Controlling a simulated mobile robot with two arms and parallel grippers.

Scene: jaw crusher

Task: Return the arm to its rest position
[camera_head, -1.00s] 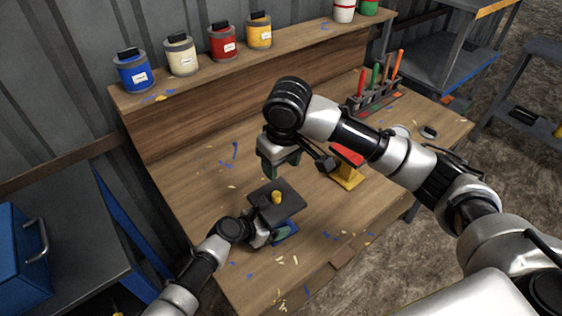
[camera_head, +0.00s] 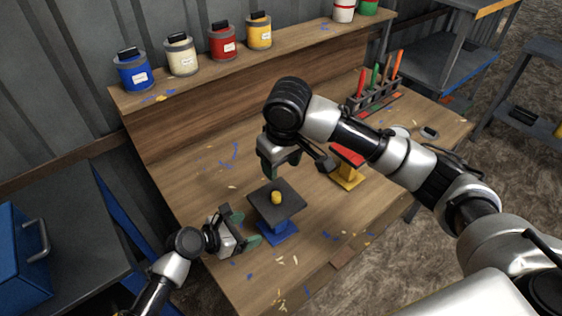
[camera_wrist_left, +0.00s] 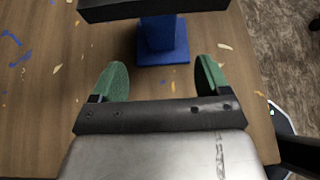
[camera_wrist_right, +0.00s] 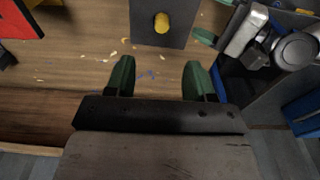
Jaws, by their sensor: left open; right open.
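My left gripper (camera_head: 246,228) is open and empty, low over the workbench (camera_head: 200,190), just left of a stand with a blue base (camera_head: 280,234) and a dark square top plate (camera_head: 290,198). A small yellow cylinder (camera_head: 276,198) sits on that plate. In the left wrist view the blue base (camera_wrist_left: 163,42) lies ahead of the open green fingers (camera_wrist_left: 157,82), apart from them. My right gripper (camera_head: 277,163) is open and empty above the bench, behind the stand. The right wrist view shows its green fingers (camera_wrist_right: 160,78) apart, with the yellow piece (camera_wrist_right: 162,22) beyond them.
A red-topped stand with a yellow base (camera_head: 346,178) is right of my right gripper. A tool rack (camera_head: 374,98) stands at the bench's right. Several paint cans (camera_head: 222,42) line the back shelf. A blue toolbox (camera_head: 20,255) is at left. Chips are scattered on the bench.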

